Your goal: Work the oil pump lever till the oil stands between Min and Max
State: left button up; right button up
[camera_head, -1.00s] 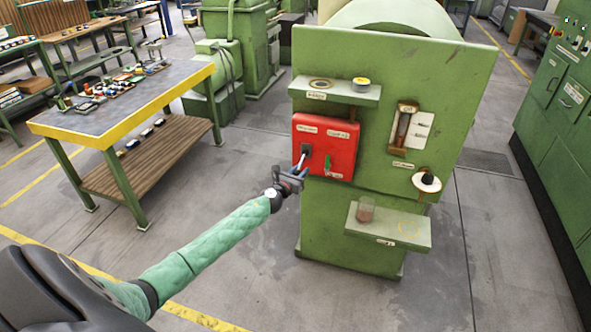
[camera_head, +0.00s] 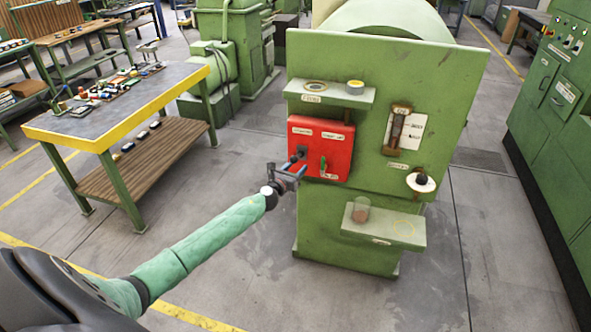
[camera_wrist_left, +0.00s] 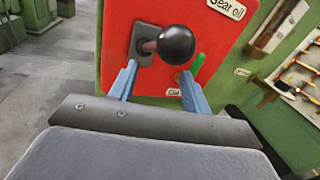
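The red pump box (camera_head: 320,148) with the oil lever is on the front of the green machine. The lever's black ball knob (camera_wrist_left: 176,45) points toward the camera in the left wrist view, its shaft coming from a grey slotted plate (camera_wrist_left: 145,42). My left gripper (camera_head: 290,172) is in front of the box; its blue fingers (camera_wrist_left: 158,88) are apart with nothing between them, below the knob in the wrist view. The oil sight glass (camera_head: 396,130) looks brown inside, beside a white Min/Max card (camera_head: 413,132); the exact level is too small to read. My right gripper is out of view.
A green handle (camera_wrist_left: 198,63) sits on the box right of the lever. An upper shelf (camera_head: 330,93) and a lower shelf (camera_head: 385,228) holding a glass (camera_head: 361,211) stick out from the machine. A workbench (camera_head: 120,95) stands left; floor between is clear.

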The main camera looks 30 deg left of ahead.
pick_arm(q)
jog(key=s+b, duration=0.2)
jog(key=s, duration=0.5)
jog(key=shift+s+f, duration=0.2)
jog(key=shift+s, duration=0.15)
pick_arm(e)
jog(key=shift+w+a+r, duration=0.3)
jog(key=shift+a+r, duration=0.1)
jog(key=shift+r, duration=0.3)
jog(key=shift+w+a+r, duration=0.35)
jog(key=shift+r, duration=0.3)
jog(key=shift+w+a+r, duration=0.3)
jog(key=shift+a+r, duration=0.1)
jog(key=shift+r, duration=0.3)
pick_arm(q)
jog(key=shift+a, duration=0.1)
